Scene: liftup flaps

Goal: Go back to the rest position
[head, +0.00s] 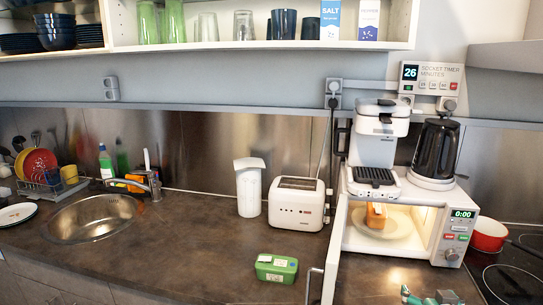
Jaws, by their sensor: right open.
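My right gripper (427,297) shows only in part at the bottom edge of the head view, right of centre. Its teal fingertips are apart with nothing seen between them. It is in front of the white microwave (452,222) and apart from it. The microwave door (335,250) stands open toward me, left of the lit cavity. Inside, an orange item (376,216) stands on a plate (390,229). My left gripper is not in view.
A green container (276,269) lies on the counter (200,262) left of the door. A toaster (297,204), a white jug (249,187) and a sink (95,218) are further left. A coffee machine (378,140) and a black kettle (435,150) stand on the microwave. A red pot (488,235) is right.

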